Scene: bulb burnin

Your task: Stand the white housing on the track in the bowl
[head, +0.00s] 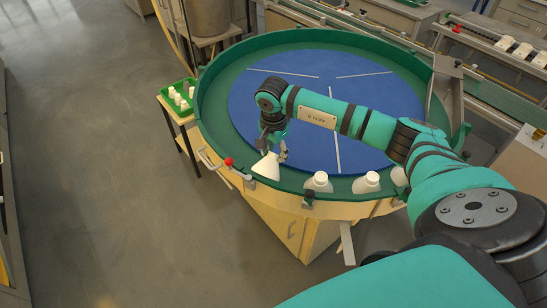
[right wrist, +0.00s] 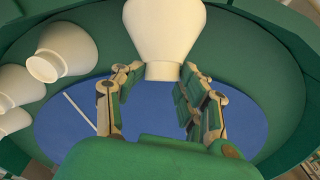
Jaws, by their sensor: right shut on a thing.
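My right gripper (head: 272,143) reaches down over the near-left rim of the round bowl (head: 214,108). It is shut on a white housing (head: 266,168), whose narrow neck is toward the gripper and whose wide end is down. In the right wrist view, the neck of this housing (right wrist: 163,45) lies at the fingertips of my right gripper (right wrist: 155,85). I cannot tell whether its wide end touches the green track (head: 342,186). Several like housings stand in a row to its right along the near rim, such as this one (head: 319,183). My left gripper is not in view.
The bowl's blue floor (head: 325,75) is bare, with white lines. A red-knobbed lever (head: 229,162) and clamps sit on the near rim. A green tray (head: 165,103) with small white pieces stands on a stand at the left. A metal plate (head: 446,85) rises at the right rim.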

